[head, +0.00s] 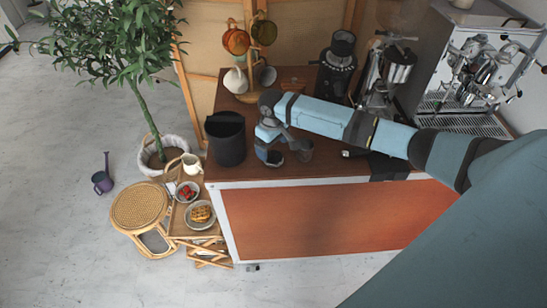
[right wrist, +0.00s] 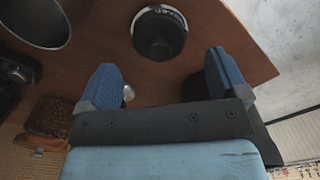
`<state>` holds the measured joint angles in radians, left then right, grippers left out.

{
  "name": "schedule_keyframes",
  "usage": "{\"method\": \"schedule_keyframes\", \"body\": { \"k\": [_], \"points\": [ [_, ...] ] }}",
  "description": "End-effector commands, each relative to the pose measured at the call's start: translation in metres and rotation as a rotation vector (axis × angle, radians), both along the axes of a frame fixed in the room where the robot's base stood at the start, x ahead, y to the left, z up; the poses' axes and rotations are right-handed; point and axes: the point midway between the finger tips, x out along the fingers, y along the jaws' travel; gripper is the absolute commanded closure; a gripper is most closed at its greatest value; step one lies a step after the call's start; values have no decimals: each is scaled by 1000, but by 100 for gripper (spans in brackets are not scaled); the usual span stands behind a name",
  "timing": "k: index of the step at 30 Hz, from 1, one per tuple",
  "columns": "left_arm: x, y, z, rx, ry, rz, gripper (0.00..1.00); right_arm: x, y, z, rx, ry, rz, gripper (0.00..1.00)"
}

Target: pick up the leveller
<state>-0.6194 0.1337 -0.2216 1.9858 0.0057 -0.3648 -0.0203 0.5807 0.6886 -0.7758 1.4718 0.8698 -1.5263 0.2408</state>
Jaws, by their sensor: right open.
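The leveller (right wrist: 158,42) is a dark round piece with a bright silver rim, standing on the brown counter in the right wrist view. It lies beyond my right fingertips, roughly centred between them. My right gripper (right wrist: 164,78) is open, with the two blue fingers wide apart and nothing between them. In the head view my right gripper (head: 268,148) points down over the counter near its front edge. The fingers and wrist partly cover that spot, so the leveller is hard to make out there. My left gripper is not in view.
A black bin (head: 227,140) stands close left of the gripper, and a small dark cup (head: 305,151) close right. A grinder (head: 336,70) and espresso machine (head: 470,75) stand behind. A round metal-rimmed container (right wrist: 38,18) is left of the leveller in the wrist view.

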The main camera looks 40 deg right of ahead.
Motion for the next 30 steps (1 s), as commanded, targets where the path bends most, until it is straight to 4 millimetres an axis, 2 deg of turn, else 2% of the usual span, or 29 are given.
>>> {"method": "schedule_keyframes", "body": {
  "k": [3, 7, 16, 17, 24, 30],
  "points": [
    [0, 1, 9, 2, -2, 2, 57, -6, -1, -16, -1, 4, -1, 8],
    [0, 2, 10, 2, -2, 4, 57, -6, -1, -35, -1, 2, -1, 8],
    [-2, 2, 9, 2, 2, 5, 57, -5, -1, -42, -1, 0, -1, 8],
    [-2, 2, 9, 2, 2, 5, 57, -5, -1, -42, -1, 0, -1, 10],
    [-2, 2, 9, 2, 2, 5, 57, -5, -1, -42, 0, 0, -1, 66],
    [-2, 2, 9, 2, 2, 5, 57, -5, -1, -41, 0, -1, -1, 67]
  ]
}}
